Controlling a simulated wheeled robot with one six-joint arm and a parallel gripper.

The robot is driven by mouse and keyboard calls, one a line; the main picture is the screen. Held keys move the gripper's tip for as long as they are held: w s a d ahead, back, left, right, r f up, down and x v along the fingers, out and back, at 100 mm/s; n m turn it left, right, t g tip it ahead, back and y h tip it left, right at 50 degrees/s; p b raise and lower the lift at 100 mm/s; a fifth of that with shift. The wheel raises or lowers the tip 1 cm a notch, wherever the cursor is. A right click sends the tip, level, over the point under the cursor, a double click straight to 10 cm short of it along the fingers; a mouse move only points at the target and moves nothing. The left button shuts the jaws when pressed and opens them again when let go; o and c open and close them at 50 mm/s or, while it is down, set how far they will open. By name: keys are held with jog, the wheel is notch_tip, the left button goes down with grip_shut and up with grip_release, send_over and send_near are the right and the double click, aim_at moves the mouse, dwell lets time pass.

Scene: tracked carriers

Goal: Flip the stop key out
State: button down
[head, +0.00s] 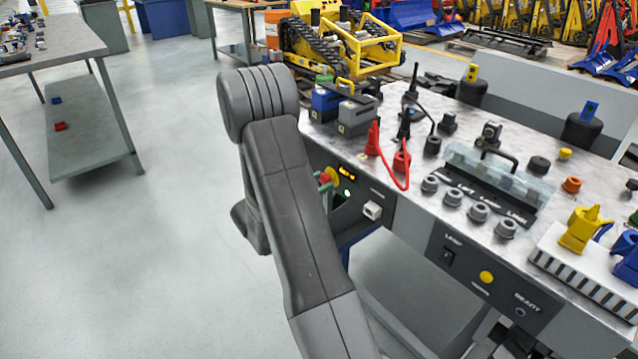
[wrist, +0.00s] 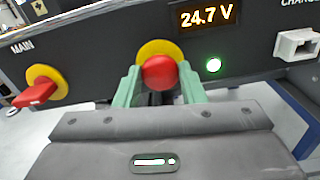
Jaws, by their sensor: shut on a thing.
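A red round stop knob (wrist: 160,72) on a yellow ring (wrist: 152,47) stands out from the dark panel front, in the middle of the wrist view. The two green fingers of my gripper (wrist: 160,80) are shut on the stop knob, one on each side. My gripper's own body hides the space below the knob. In the head view the knob and fingers are small and partly hidden by my arm, near the lit display.
Left of the knob is a red MAIN switch handle (wrist: 36,93) on a yellow disc. Right are a lit display reading 24.7 V (wrist: 206,16), a green lamp (wrist: 213,65) and a white socket (wrist: 297,45). The bench top (head: 345,150) above carries connectors and a red cable (head: 405,172).

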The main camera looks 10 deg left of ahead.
jog(key=shift+v, duration=0.8)
jog(key=shift+w, duration=0.1)
jog(key=c, duration=0.9)
grip_release()
jog(key=shift+a, duration=0.1)
jog(key=p+v, duration=0.1)
jog(key=v, duration=1.3)
jog(key=shift+f, duration=0.1)
jog(key=b+x, duration=0.1)
jog(key=x, duration=1.3)
